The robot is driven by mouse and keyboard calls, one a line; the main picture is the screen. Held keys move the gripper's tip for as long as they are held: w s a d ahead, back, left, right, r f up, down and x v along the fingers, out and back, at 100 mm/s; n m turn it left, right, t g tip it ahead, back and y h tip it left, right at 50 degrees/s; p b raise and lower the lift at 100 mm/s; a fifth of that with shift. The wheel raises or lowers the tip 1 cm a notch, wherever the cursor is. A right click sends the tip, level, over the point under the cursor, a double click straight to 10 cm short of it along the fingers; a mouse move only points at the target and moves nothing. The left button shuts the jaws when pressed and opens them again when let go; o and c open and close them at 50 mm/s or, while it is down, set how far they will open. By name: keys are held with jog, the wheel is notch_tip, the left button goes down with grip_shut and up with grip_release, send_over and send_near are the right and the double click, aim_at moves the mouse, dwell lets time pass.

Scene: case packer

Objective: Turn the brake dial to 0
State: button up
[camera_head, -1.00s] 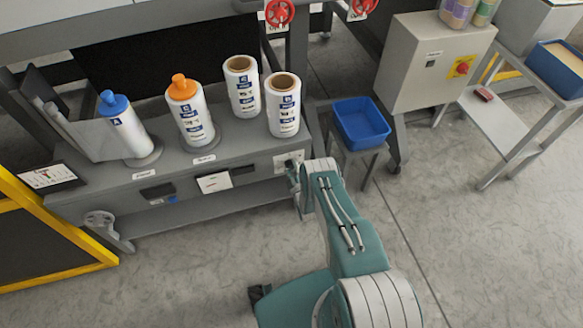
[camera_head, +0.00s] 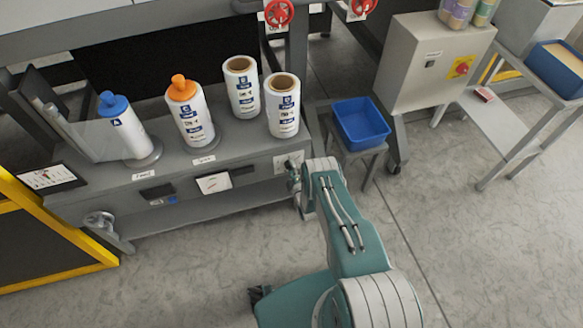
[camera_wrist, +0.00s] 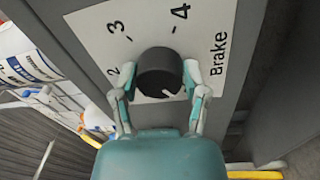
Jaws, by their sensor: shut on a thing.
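The black round brake dial (camera_wrist: 160,66) sits on a white plate (camera_wrist: 216,22) marked "Brake", with 2, 3 and 4 visible. The 0 and 1 marks cannot be made out. A small white mark on the dial's face lies at its lower right in the wrist view. My gripper (camera_wrist: 160,78) has one finger on each side of the dial, shut on it. In the head view my gripper (camera_head: 294,178) is at the right end of the grey bench front, over the white plate (camera_head: 284,161), and hides the dial.
The grey bench (camera_head: 222,148) carries film rolls and capped spindles. A blue bin (camera_head: 360,122) on a stool stands just right of my arm, with a grey cabinet (camera_head: 425,65) beyond. A handwheel (camera_head: 99,222) is at the bench's left end. Open floor lies in front.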

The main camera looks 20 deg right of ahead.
jog(key=shift+a+f, duration=0.2)
jog(key=shift+a, duration=0.05)
jog(key=o, duration=1.1)
jog(key=shift+s, duration=0.1)
jog(key=shift+o, duration=0.2)
jog(key=shift+s+d, duration=0.1)
jog(key=shift+s, duration=0.05)
jog(key=s, duration=1.1)
jog(key=shift+s+d+f, duration=0.15)
jog(key=shift+s+f, duration=0.1)
jog(key=shift+f, duration=0.1)
